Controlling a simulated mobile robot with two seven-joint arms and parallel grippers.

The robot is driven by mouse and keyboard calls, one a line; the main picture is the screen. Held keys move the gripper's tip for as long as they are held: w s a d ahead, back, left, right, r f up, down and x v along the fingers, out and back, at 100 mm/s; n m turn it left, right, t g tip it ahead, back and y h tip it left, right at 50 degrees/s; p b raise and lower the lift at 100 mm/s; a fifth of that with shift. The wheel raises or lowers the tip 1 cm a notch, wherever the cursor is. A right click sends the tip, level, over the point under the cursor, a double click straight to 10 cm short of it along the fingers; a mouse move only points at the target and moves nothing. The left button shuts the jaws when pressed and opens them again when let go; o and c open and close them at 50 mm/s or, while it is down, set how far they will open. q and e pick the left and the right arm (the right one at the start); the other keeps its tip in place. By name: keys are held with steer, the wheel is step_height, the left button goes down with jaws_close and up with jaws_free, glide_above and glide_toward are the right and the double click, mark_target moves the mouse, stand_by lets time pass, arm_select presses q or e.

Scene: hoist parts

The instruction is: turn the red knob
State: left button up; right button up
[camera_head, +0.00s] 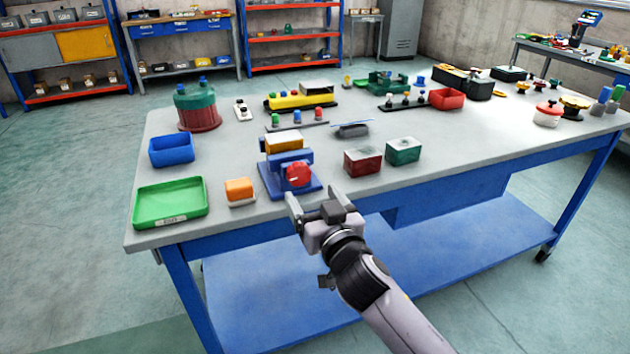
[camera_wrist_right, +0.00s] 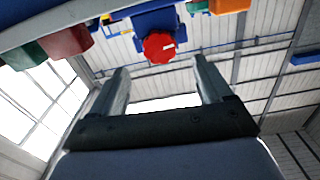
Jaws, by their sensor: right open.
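The red knob (camera_head: 298,174) is on the front face of a blue housing (camera_head: 272,178) at the table's front edge. In the right wrist view the knob (camera_wrist_right: 159,47) has a pale mark on its face and lies just beyond the fingers, near the middle of the gap. My right gripper (camera_head: 318,203) is open and empty, in front of and a little below the knob, apart from it. Its two fingers also show in the right wrist view (camera_wrist_right: 163,85). My left gripper is not in view.
An orange block (camera_head: 239,190) and a green tray (camera_head: 170,203) stand left of the housing. A red box (camera_head: 363,162) and a green box (camera_head: 403,151) stand to its right. The grey table's (camera_head: 480,150) front edge is close to my right gripper.

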mark_target(300, 177)
steer(key=shift+b+x, duration=0.3)
steer(key=shift+x, duration=2.85)
steer(key=shift+c, duration=0.4)
steer(key=c, duration=1)
